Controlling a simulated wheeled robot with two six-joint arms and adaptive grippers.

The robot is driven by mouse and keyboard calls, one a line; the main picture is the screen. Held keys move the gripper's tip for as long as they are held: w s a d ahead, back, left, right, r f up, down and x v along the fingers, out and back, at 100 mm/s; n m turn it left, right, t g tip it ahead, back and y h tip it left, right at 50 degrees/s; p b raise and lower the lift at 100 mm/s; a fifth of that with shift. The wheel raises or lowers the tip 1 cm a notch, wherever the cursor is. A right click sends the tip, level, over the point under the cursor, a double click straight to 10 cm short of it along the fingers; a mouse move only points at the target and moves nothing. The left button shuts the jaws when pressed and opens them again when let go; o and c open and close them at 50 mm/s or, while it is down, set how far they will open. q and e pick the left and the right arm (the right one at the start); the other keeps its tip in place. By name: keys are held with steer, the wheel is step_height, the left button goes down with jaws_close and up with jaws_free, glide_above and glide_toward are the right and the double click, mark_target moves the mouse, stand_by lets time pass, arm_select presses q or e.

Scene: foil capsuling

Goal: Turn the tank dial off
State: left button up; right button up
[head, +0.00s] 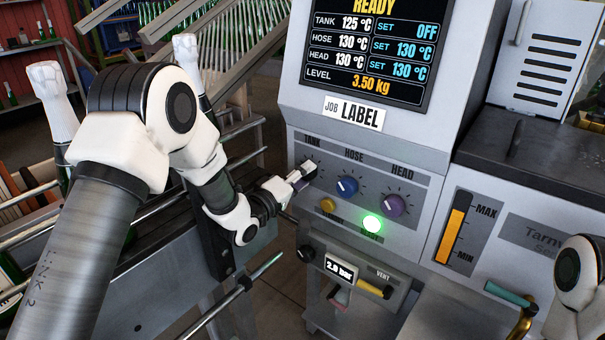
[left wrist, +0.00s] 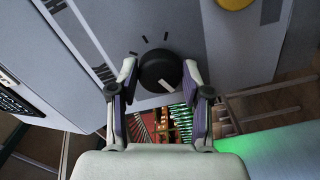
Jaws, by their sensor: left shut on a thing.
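The tank dial is a black knob with a white pointer bar (left wrist: 154,68), in the left wrist view between my left gripper's (left wrist: 161,84) two fingers. The fingers are closed on it from both sides. In the head view my left gripper (head: 301,179) reaches the dial under the TANK label and hides most of it. The screen (head: 372,45) reads tank 125 °C with its set value OFF; hose and head are both set to 130 °C. My right gripper is out of view; only part of my right arm shows at the lower right.
The blue hose dial (head: 347,187) and purple head dial (head: 394,206) sit right of the tank dial. Below are a yellow button (head: 328,205) and a lit green button (head: 372,224). A pressure gauge (head: 341,270) reading 2.0 bar is lower. Rails (head: 215,315) run below my left arm.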

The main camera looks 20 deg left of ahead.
arm_select(q)
steer(key=shift+n, duration=0.6)
steer(key=o, duration=0.9)
steer(key=v, duration=1.2)
